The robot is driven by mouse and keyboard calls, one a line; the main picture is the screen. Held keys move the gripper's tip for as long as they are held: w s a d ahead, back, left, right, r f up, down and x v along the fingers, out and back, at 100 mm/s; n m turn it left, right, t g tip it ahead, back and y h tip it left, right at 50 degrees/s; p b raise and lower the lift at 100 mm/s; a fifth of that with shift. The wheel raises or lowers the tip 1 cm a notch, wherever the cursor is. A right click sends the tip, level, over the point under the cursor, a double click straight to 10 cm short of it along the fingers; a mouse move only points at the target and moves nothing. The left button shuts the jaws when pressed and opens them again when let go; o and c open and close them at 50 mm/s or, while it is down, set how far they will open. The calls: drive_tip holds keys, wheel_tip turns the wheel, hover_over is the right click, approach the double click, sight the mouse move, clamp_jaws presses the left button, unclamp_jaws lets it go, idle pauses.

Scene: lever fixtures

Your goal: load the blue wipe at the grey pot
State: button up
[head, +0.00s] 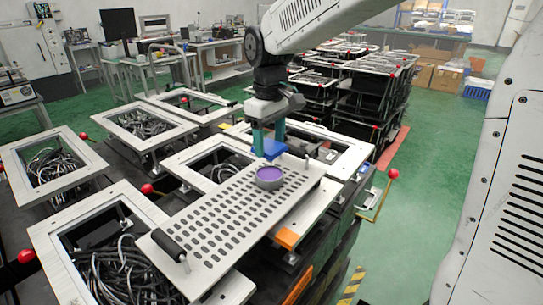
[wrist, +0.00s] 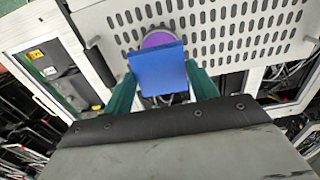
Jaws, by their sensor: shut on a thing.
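The blue wipe (head: 268,148) is a flat blue square held between the green fingers of my gripper (head: 268,138). The wipe also shows in the wrist view (wrist: 158,70), between the two fingertips (wrist: 160,88). The grey pot (head: 270,180) is a short round cup with purple inside, standing on a perforated metal plate (head: 215,225). In the head view the wipe is just above and behind the pot. In the wrist view the wipe covers much of the pot, whose purple top (wrist: 157,40) shows past its edge. I cannot tell whether wipe and pot touch.
A black roller-like handle (head: 168,243) lies at the plate's near end, and a thin post (head: 306,160) stands at its far end. Framed fixtures with cables (head: 55,165) and red-knobbed levers (head: 392,174) surround the plate. Green floor (head: 440,200) is open at the right.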

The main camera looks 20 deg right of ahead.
sight(270, 175)
drive_tip(key=shift+f, duration=3)
drive_tip(key=shift+s+f, duration=0.1)
drive_tip(key=shift+f, duration=0.2)
drive_tip(key=shift+r, duration=3.55)
